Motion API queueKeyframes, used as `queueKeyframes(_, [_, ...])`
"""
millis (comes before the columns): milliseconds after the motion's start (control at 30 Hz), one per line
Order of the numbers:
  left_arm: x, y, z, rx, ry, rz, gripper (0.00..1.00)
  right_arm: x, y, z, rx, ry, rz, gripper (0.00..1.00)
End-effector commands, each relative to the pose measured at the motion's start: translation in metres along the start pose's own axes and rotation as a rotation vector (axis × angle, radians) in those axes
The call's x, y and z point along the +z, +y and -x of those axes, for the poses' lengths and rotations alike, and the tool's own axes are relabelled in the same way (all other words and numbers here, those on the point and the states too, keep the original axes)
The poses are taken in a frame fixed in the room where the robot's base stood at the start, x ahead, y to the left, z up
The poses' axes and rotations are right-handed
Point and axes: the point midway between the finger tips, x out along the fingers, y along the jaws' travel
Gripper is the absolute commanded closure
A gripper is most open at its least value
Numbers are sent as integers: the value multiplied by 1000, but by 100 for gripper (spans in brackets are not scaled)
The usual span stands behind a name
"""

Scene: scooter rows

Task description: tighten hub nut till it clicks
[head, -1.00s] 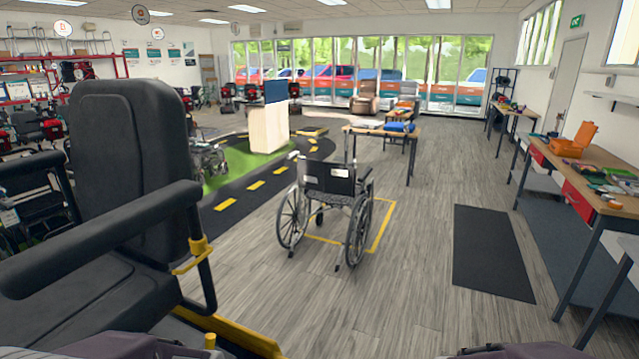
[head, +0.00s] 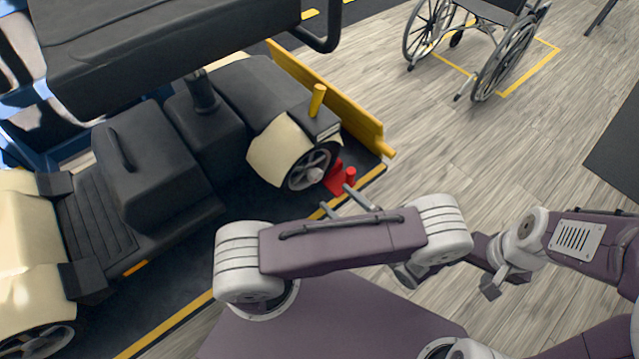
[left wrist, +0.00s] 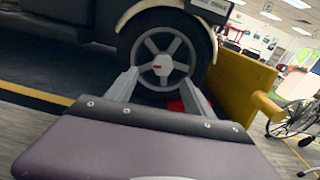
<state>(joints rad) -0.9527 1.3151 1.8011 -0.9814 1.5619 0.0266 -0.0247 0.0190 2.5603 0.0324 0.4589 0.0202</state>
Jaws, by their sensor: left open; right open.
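The hub nut (left wrist: 162,65) is the grey centre of a spoked scooter wheel (left wrist: 187,35); its shape is too small to make out. The wheel also shows in the head view (head: 308,168), under a cream fender. My left gripper (head: 345,203) is open and empty in front of the wheel, partly hidden behind my left arm. In the left wrist view its two fingers (left wrist: 160,88) point at the wheel, either side of and below the hub, apparently short of it. My right gripper (head: 450,282) is open and empty over the floor at the right, partly hidden.
A red chock (head: 342,178) sits beside the wheel. A yellow side rail (head: 335,110) and yellow post (head: 317,100) stand beyond it. The black scooter seat (head: 170,40) overhangs the far left. A wheelchair (head: 490,45) stands at the back right. Grey floor (head: 470,150) between is clear.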

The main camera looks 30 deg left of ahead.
Motion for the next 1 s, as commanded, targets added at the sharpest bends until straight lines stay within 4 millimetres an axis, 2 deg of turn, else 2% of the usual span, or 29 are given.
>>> queueKeyframes(133, [-2, -4, 3, -37, -26, -8, 39, 0, 0, -1, 0, 1, 0, 35])
queueKeyframes(233, [-1, -4, -3, -32, -25, -8, 39, 0, 0, -1, 0, 1, 0, 35])
queueKeyframes(500, [-1, -4, -58, -26, -24, -11, 39, 0, 0, -3, 0, 1, 0, 35])
queueKeyframes(700, [0, -6, -84, -29, -22, -8, 39, 0, 0, -4, 0, 0, 0, 35])
queueKeyframes(1000, [0, -6, -88, -30, -22, -7, 39, 0, 0, -4, 0, 0, 0, 35])
